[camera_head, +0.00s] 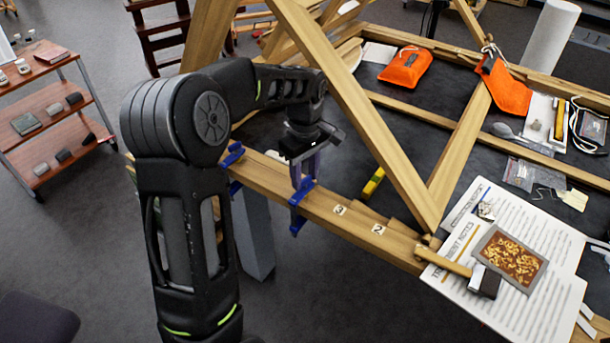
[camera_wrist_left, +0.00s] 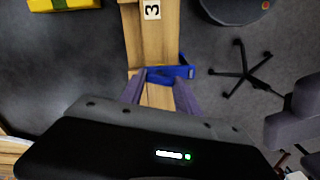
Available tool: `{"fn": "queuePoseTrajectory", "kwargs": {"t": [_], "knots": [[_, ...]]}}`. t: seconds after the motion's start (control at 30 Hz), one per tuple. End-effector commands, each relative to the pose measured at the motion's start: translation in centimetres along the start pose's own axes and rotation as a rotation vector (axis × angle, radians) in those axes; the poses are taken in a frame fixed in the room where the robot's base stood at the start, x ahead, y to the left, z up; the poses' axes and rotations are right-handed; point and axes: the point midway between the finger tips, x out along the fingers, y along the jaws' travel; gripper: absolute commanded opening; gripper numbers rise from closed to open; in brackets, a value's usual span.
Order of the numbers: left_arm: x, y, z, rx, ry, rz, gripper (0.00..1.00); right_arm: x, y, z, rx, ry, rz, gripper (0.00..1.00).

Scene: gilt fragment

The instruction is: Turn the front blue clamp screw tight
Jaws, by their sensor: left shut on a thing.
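A wooden beam (camera_head: 338,210) runs across the front of a wooden frame. A blue clamp (camera_head: 297,224) sits on it, below my left gripper; in the left wrist view this clamp (camera_wrist_left: 180,72) lies across the beam (camera_wrist_left: 153,40). My left gripper (camera_head: 303,180) points down from above, its purple-grey fingers shut on the clamp's screw. The fingers (camera_wrist_left: 158,84) stand either side of it in the wrist view, and the screw itself is mostly hidden. A second blue clamp (camera_head: 233,158) is further left on the beam. My right gripper is not in view.
Number labels (camera_head: 339,210) are on the beam right of the clamp. A slanted timber (camera_head: 350,100) rises close to my left wrist. Printed sheets (camera_head: 480,318) and a brown fragment panel (camera_head: 512,257) lie at right.

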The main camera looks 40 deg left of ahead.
Motion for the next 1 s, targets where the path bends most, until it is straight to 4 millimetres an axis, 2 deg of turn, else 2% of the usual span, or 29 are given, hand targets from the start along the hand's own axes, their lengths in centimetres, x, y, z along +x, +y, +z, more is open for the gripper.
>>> {"fn": "queuePoseTrajectory", "kwargs": {"t": [1.0], "knots": [[-0.03,0.02,-0.02,0.965,0.001,0.001,0.0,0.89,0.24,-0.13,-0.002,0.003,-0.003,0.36]]}}
